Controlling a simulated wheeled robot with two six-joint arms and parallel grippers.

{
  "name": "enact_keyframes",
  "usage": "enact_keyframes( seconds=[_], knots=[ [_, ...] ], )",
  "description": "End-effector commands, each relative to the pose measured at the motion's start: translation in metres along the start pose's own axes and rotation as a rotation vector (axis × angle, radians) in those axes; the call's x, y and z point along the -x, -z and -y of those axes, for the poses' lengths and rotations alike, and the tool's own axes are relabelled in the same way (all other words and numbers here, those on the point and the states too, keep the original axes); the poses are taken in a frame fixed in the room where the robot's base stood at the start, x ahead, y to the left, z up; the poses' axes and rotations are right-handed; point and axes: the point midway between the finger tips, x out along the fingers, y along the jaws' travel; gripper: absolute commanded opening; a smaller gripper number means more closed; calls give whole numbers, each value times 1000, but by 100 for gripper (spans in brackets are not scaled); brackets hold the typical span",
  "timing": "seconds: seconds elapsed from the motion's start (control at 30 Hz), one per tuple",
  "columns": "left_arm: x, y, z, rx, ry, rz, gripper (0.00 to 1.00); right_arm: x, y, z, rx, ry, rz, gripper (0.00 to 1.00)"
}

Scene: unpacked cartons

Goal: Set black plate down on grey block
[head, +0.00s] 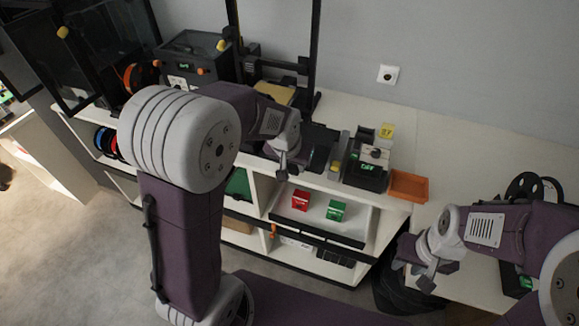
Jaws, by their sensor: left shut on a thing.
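A dark, flat piece that looks like the black plate (322,147) shows just right of my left gripper (284,172), over the front edge of the white bench. My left gripper points down and is shut on it; the wrist hides the grip itself. I cannot tell whether the plate rests on anything or hangs above the bench. The grey block is not clearly seen; the plate and my arm may hide it. My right gripper (424,276) hangs at the lower right, apart from these things; its jaw opening is unclear.
A black device with a green display (366,172), a yellow block (387,131) and an orange tray (409,186) stand to the right. A black printer frame stands behind. Red (301,200) and green (336,210) boxes sit on the shelf below. The bench's back right is clear.

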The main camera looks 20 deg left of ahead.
Motion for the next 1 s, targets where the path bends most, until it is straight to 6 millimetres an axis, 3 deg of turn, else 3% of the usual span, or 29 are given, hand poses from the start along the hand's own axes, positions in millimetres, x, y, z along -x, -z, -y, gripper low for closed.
enact_keyframes(
  seconds=[0.27, 0.8, 1.0],
  knots=[
    [-5, 12, 0, 0, 0, -1, 0, 3, 0, 0, 0, 0, 0, 32],
    [-34, 58, 0, 0, 0, -1, 0, 12, 1, 0, 0, 0, 0, 32],
    [-33, 58, 0, 0, 0, -2, 0, 12, 1, 0, 0, 0, 0, 32]
  ],
)
